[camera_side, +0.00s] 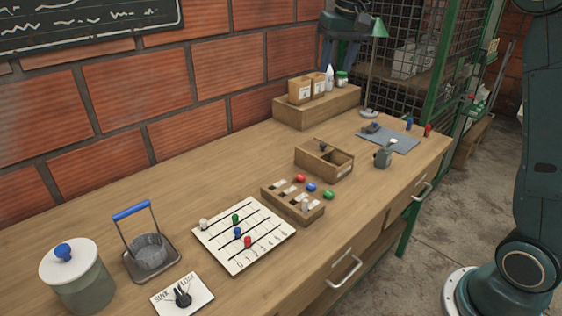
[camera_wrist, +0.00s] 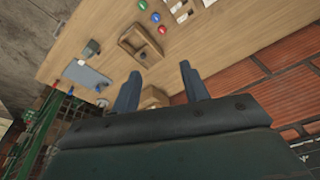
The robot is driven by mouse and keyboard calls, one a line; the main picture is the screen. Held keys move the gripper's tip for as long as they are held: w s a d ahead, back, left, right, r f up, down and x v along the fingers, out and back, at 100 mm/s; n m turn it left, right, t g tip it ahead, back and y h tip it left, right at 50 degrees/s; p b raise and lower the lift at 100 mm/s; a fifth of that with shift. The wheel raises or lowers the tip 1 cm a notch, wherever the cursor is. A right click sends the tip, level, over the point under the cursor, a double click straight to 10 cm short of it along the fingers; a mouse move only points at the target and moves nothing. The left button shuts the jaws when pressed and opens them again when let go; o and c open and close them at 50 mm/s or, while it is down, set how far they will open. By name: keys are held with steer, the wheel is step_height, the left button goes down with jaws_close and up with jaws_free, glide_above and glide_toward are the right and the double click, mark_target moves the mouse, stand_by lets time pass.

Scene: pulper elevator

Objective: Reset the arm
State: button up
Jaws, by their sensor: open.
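My gripper (camera_side: 341,58) hangs at the top of the side view, above the far end of the bench near the wooden riser. In the wrist view my gripper (camera_wrist: 159,80) shows two blue-grey fingers spread apart with nothing held between them. The wrist view looks down on the bench at an angle, with the brick wall to the right. The rest of my arm is mostly outside the side view, apart from dark teal parts at the right edge.
The wooden riser (camera_side: 318,106) holds small boxes and bottles, with a green lamp (camera_side: 379,30) beside it. An open wooden box (camera_side: 324,160), a slotted block (camera_side: 292,204), a slider board (camera_side: 243,235), a dial plate (camera_side: 183,295) and a lidded jar (camera_side: 85,285) stand along the bench.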

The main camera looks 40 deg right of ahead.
steer(key=s+a+n+t, duration=0.1)
steer(key=s+a, duration=0.3)
steer(key=s, duration=0.4)
steer(key=s+a+n+t, duration=0.1)
steer(key=s+a+n, duration=0.15)
steer(key=s, duration=0.45)
steer(key=s+a+f, duration=0.2)
steer(key=s+f, duration=0.2)
steer(key=s, duration=0.3)
steer(key=s+a+f+n+t, duration=0.1)
steer(key=s+a+f, duration=0.1)
steer(key=s+f, duration=0.2)
steer(key=s, duration=0.3)
steer(key=shift+s+f+y, duration=0.15)
steer(key=shift+s+y, duration=0.05)
steer(key=shift+y, duration=0.1)
